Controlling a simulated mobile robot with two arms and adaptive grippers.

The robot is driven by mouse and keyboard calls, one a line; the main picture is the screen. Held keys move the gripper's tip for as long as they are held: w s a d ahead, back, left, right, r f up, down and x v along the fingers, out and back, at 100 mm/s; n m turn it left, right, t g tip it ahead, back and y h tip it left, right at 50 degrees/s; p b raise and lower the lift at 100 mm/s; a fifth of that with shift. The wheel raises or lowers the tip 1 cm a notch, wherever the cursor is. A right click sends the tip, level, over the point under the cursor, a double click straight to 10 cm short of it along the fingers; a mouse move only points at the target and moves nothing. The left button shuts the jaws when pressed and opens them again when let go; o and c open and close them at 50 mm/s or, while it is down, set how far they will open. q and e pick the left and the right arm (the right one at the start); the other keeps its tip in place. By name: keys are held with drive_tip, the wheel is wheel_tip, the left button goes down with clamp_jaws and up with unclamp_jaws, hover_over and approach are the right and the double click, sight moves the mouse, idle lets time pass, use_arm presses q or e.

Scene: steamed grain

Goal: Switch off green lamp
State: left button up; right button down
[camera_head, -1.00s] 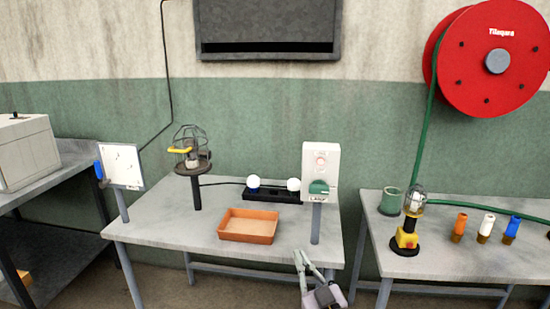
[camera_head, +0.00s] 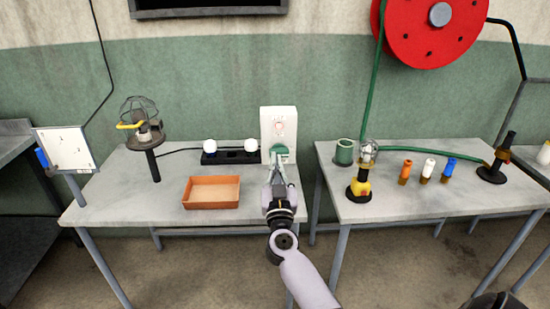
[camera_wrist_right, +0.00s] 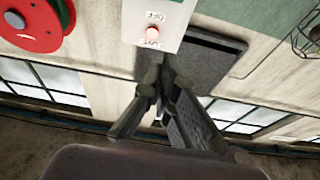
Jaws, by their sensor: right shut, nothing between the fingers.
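A caged lamp (camera_head: 140,113) stands at the left. Another caged lamp (camera_head: 367,155) with a yellow-black base stands on the right table. No lamp's state is clear.
An orange tray (camera_head: 211,205) and a black strip with two bulbs (camera_head: 230,157) lie on the middle table (camera_head: 130,205). A red hose reel (camera_head: 410,45) hangs on the wall.

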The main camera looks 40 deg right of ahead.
wheel_tip(320, 180, up, 3)
hover_over(275, 150)
drive_tip(key=s+a, duration=0.2)
drive_tip(key=s, duration=0.1)
wheel_tip(275, 150, down, 4)
drive_tip(key=b, duration=0.2)
drive_tip(key=shift+w+b, duration=0.1)
drive_tip(key=shift+b, duration=0.3)
